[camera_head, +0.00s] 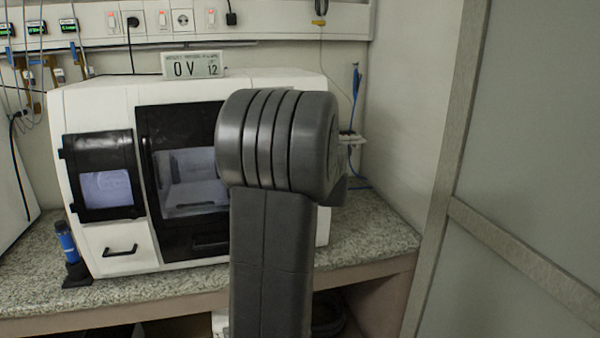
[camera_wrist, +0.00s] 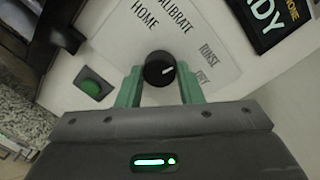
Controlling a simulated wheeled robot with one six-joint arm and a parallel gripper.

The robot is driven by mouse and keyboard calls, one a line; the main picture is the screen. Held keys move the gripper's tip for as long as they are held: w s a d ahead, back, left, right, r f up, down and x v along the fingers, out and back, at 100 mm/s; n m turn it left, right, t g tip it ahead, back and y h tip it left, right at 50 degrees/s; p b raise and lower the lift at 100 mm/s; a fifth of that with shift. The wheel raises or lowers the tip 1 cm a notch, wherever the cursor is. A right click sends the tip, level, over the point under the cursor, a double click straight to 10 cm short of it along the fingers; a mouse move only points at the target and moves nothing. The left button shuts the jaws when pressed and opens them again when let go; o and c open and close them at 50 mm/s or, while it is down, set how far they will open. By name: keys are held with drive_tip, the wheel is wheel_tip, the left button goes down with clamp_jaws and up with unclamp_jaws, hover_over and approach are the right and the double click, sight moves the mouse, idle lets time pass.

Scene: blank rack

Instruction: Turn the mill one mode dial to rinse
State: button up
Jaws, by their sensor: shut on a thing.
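The mode dial (camera_wrist: 159,69) is a round black knob with a short white pointer mark, in the middle of the wrist view. The mark points right and slightly up, towards the gap between the RINSE (camera_wrist: 207,53) and DRY (camera_wrist: 203,77) labels; I cannot tell which exactly. HOME and CALIBRATE are printed above the dial. My gripper (camera_wrist: 161,76) has its green fingers on either side of the dial, shut on it. In the head view the white mill (camera_head: 190,88) stands on the counter. My arm hides the dial and gripper there.
A green button (camera_wrist: 92,88) sits left of the dial, and a dark display (camera_wrist: 268,18) is at upper right. A granite counter (camera_head: 375,230) carries the mill, with a blue-topped tool (camera_head: 66,242) at its left front. A grey partition (camera_head: 530,160) stands on the right.

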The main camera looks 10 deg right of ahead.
drive_tip(key=shift+f+m, duration=0.1)
drive_tip(key=shift+m, duration=0.5)
drive_tip(key=o, duration=1)
drive_tip(key=b+v, duration=0.1)
drive_tip(key=v, duration=1.3)
drive_tip(key=shift+w, duration=0.15)
drive_tip(key=p+x, duration=0.1)
drive_tip(key=x, duration=1.2)
drive_tip(key=shift+w, duration=0.35)
